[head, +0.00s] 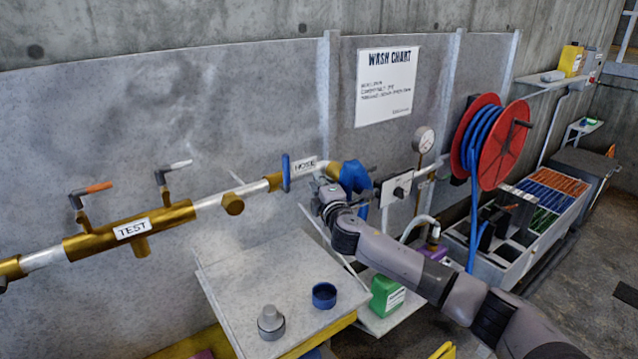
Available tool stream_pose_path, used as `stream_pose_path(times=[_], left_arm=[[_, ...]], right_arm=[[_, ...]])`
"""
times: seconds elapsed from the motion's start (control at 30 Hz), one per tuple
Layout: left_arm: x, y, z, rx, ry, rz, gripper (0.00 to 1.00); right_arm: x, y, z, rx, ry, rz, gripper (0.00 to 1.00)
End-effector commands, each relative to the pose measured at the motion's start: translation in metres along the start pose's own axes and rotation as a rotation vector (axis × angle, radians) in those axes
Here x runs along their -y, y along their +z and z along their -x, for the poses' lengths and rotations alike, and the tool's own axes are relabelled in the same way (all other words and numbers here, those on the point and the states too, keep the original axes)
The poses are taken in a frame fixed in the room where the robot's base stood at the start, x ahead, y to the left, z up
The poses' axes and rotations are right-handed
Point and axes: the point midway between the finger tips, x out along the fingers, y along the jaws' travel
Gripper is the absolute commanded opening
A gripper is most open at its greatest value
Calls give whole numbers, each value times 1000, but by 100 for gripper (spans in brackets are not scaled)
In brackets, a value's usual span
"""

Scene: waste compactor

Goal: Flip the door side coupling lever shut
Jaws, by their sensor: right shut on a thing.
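A gold and white pipe runs along the grey wall to a label reading HOSE (304,168). At its right end is a blue hose coupling (353,177). My right gripper (324,188) is at the near left side of this coupling, just below the pipe end. It is shut on a small part there, which looks like the coupling lever. The fingers hide most of that lever, so its angle cannot be told. A thin dark lever end (372,168) shows on the coupling's right side. My left gripper is not in view.
A grey table below holds a grey cap (271,322) and a blue ring (324,295). Left along the pipe are an orange-handled valve (98,187) and a white-handled valve (181,165).

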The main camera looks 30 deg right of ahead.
Motion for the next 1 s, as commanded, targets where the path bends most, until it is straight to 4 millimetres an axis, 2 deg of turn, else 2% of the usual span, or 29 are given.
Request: stream_pose_path(times=[0.1, 0.33, 0.7, 1.0], left_arm=[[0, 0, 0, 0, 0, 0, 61], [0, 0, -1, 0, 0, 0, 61], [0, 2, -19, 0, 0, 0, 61], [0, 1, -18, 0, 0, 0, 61]], right_arm=[[1, 0, 0, 0, -1, 1, 0], [2, 0, 0, 6, -1, 0, 0], [2, 3, -9, 233, 0, -1, 0], [1, 5, -9, 247, -2, 1, 0]])
